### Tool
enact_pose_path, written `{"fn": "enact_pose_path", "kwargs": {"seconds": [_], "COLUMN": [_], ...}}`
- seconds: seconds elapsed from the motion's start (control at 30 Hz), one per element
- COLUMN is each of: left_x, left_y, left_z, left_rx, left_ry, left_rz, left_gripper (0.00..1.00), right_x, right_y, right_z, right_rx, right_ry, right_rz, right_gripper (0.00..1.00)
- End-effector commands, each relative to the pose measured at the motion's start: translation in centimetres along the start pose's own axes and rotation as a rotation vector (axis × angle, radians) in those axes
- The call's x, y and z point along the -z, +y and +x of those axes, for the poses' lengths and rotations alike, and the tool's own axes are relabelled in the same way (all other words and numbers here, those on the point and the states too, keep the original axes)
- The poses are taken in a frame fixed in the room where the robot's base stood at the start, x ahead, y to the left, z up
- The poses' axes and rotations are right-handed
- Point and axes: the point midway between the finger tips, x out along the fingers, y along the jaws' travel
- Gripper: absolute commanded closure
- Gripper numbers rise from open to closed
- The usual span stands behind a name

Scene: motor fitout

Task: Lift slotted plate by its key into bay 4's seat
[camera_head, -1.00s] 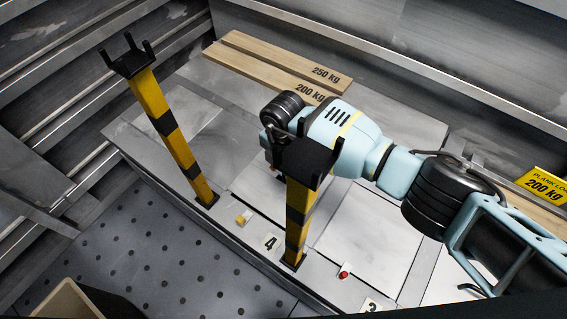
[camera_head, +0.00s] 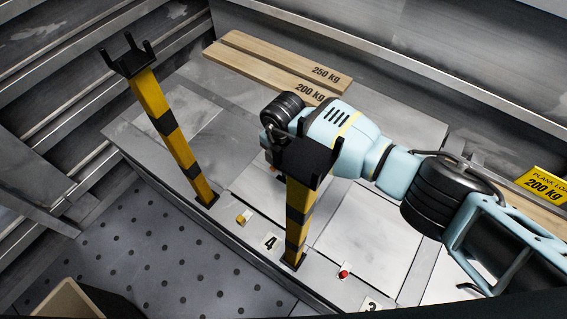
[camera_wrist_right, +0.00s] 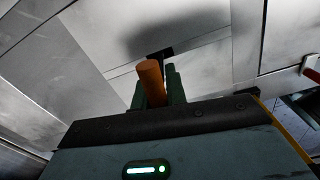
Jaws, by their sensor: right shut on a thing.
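My right arm comes in from the right in the head view, and its gripper is mostly hidden behind the black head of the nearer striped post. In the right wrist view my right gripper (camera_wrist_right: 160,90) is shut on an orange round-ended key (camera_wrist_right: 150,78). A dark slot-like mark (camera_wrist_right: 158,53) and a broad shadow show on the pale metal panel (camera_wrist_right: 205,65) beyond the key. I cannot tell whether the key sits in the slot or how high the panel is. My left gripper is not in view.
Two yellow-black posts with black forked heads, the left one (camera_head: 165,125) and the nearer one (camera_head: 300,215), rise from the ledge. Wooden planks (camera_head: 262,70) lie at the back. A yellow button (camera_head: 243,218) and red button (camera_head: 344,274) are on the ledge.

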Motion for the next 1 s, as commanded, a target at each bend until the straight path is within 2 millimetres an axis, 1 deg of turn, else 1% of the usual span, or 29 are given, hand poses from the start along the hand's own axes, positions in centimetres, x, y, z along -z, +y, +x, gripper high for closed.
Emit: {"fn": "enact_pose_path", "kwargs": {"seconds": [1.0], "left_x": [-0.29], "left_y": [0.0], "left_z": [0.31], "left_rx": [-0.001], "left_ry": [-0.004], "left_rz": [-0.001], "left_gripper": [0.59], "right_x": [0.02], "right_y": [0.1], "right_z": [0.7], "right_rx": [-0.003], "right_ry": [0.0], "right_rz": [-0.001], "right_gripper": [1.0]}}
